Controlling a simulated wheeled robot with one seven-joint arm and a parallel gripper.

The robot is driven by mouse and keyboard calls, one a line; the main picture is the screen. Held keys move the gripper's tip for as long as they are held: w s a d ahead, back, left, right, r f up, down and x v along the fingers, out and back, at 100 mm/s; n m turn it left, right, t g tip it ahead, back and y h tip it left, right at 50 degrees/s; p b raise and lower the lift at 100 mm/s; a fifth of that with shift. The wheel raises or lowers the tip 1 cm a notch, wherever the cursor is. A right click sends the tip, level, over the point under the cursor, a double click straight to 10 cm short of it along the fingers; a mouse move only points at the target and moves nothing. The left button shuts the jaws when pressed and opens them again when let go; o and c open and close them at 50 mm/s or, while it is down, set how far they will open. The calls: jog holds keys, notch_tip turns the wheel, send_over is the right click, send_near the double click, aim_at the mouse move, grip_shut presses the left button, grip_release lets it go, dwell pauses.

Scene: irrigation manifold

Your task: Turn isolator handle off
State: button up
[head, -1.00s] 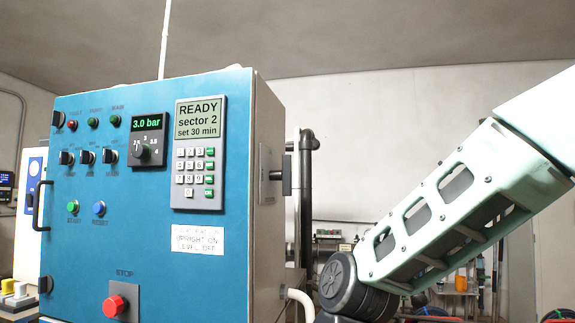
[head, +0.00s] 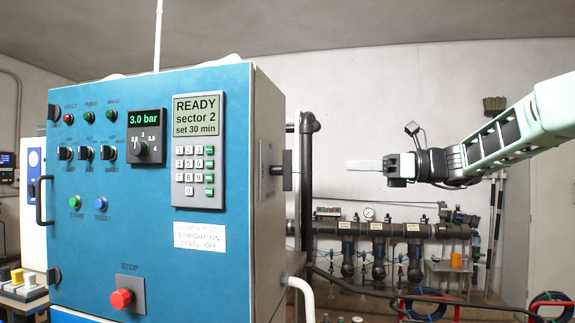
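The isolator handle (head: 287,170) is a dark upright bar on a short stub, standing out from the grey right side of the blue cabinet (head: 150,250). It is seen nearly edge-on. A label (head: 200,236) on the cabinet front appears to read upright on, level off. My gripper (head: 350,165) is to the right of the handle at about its height in the picture, pointing left, with a visible gap between them. Its pale fingers are seen from the side and overlap, so their opening is hidden. Nothing shows held in it.
The cabinet front carries a red stop button (head: 121,299), a keypad (head: 196,171), a display (head: 197,116) and a dial (head: 143,149). A dark vertical pipe (head: 306,190) stands behind the handle. A pipe manifold (head: 380,230) runs along the back wall below my gripper.

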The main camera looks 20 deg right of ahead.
aim_at(288, 167)
jog(key=shift+p+x, duration=2.2)
jog(key=shift+x, duration=5.8)
grip_shut()
